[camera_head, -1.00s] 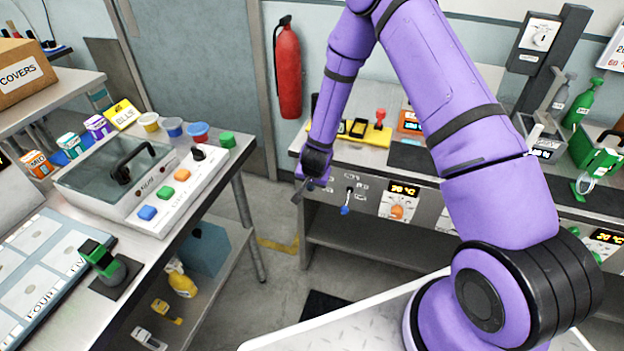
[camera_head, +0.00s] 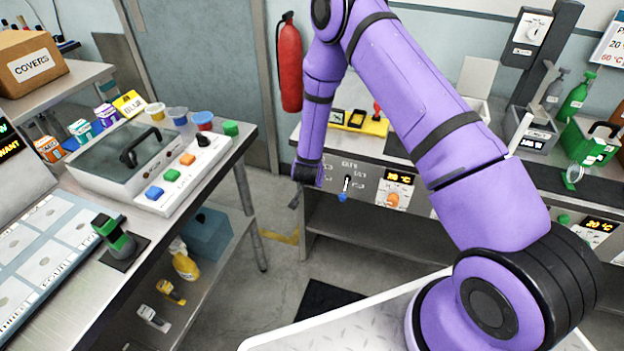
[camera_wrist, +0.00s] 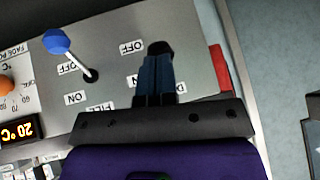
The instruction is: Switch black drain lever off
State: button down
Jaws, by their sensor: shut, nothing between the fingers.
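My gripper (camera_head: 295,199) is shut, pointing down at the left end of the control panel (camera_head: 368,184) in the head view. In the wrist view its dark blue fingers (camera_wrist: 155,80) lie together over the panel's drain side. A black rounded end (camera_wrist: 160,48) shows just past the fingers, beside an OFF label (camera_wrist: 132,46). It may be the black drain lever's knob or the fingertips; I cannot tell which, nor whether they touch. The drain lever's base is hidden behind the fingers. An ON label (camera_wrist: 132,80) is partly covered.
The blue-knobbed fill lever (camera_wrist: 57,41) stands beside the drain side and also shows in the head view (camera_head: 343,197). Farther along are an orange dial (camera_head: 393,199) and a temperature display (camera_head: 399,178). Open floor lies left of the panel, before the left bench (camera_head: 246,150).

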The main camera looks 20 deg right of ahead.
notch_tip(320, 180, down, 6)
jog(key=t+h, duration=0.3)
jog(key=t, duration=0.2)
jog(key=shift+s+a+n+h, duration=0.25)
jog(key=shift+s+n+h, duration=0.05)
jog(key=shift+s+n, duration=0.1)
jog(key=shift+r, duration=0.75)
jog(key=shift+a, duration=0.1)
